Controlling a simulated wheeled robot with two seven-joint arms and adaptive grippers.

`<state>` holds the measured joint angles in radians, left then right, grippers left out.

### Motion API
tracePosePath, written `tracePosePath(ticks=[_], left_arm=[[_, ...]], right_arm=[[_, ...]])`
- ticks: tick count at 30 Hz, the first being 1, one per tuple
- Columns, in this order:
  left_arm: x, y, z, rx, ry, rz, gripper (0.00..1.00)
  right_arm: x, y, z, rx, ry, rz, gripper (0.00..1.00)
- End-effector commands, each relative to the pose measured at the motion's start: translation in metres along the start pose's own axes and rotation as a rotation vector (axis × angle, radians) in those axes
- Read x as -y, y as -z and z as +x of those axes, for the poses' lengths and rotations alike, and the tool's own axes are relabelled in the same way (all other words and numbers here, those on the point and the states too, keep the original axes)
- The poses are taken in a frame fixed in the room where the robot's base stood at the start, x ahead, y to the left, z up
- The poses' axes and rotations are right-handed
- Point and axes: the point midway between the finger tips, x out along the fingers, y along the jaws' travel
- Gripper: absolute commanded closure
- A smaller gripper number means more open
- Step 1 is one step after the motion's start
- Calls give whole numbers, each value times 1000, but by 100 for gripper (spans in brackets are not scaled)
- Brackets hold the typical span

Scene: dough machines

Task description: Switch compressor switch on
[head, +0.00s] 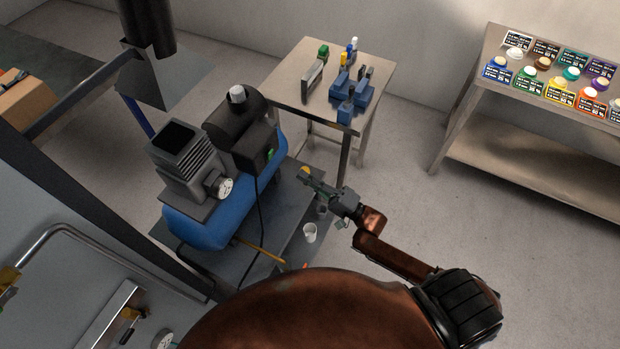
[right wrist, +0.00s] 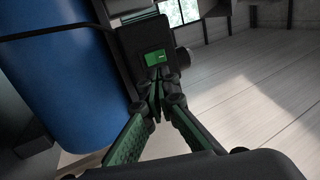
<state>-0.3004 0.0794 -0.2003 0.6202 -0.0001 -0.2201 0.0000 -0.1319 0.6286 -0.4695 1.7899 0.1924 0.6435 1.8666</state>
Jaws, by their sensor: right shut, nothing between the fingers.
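The compressor has a blue tank (head: 210,224) with a dark motor and a grey ribbed block on top. Its black switch box (head: 257,146) carries a small green switch (head: 270,154) on the side facing my right gripper. The green switch also shows in the right wrist view (right wrist: 155,59). My right gripper (head: 305,176) is shut and empty, to the right of the switch box. In the right wrist view its closed fingertips (right wrist: 157,76) point at the box, just below the switch in the picture; contact cannot be told. My left gripper is not in view.
A small table (head: 290,88) with blue tools stands behind. A shelf (head: 480,120) of coloured jars is at right. The floor between is clear.

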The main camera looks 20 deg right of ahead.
Motion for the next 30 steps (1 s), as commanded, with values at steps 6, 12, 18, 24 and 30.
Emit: tracePosePath(ticks=[6, 12, 18, 24, 30], left_arm=[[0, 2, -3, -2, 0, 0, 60], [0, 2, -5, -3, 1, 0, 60], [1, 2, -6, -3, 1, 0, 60], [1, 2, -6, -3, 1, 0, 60], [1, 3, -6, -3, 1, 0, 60]], right_arm=[[2, 0, 48, 1, 4, -1, 100], [1, 0, 80, 1, 3, -1, 100], [0, 0, 94, 0, -1, -1, 100], [0, 0, 96, 0, -1, -1, 100], [0, 0, 96, -1, -2, -1, 100]])
